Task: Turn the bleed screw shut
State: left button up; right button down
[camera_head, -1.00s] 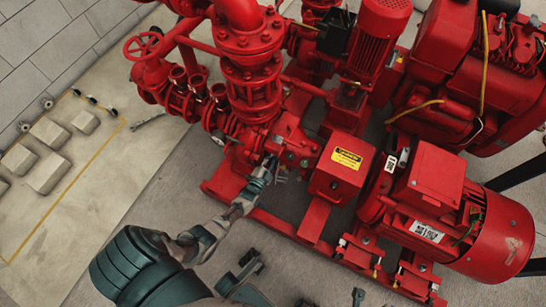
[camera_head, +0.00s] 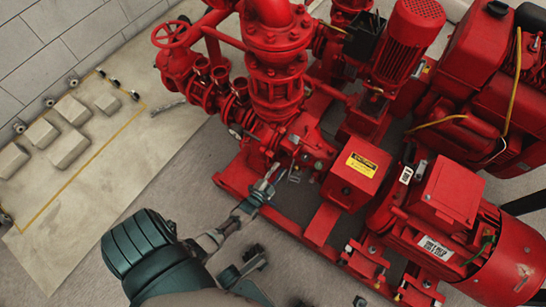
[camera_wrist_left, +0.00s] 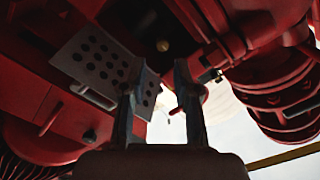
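The red pumpset (camera_head: 275,75) fills the middle and right of the head view. My left gripper (camera_head: 271,174) reaches in from the lower left to the pump casing's front side, beside small fittings (camera_head: 295,142). In the left wrist view the two fingers of my left gripper (camera_wrist_left: 160,85) stand apart, with a gap between them and nothing clearly held. A small brass-coloured round fitting (camera_wrist_left: 163,45) shows beyond the fingertips; I cannot tell whether it is the bleed screw. My right gripper cannot be made out.
A red box with a yellow label (camera_head: 355,178) and the large red motor (camera_head: 495,250) stand right of my left gripper. A red handwheel (camera_head: 170,34) is at upper left. A perforated plate (camera_wrist_left: 97,60) is close to the fingers. Pale blocks (camera_head: 68,148) lie on the floor.

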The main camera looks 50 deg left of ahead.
pick_arm(q)
jog(key=v, duration=0.4)
jog(key=shift+s, duration=0.2)
jog(key=shift+d, duration=0.1)
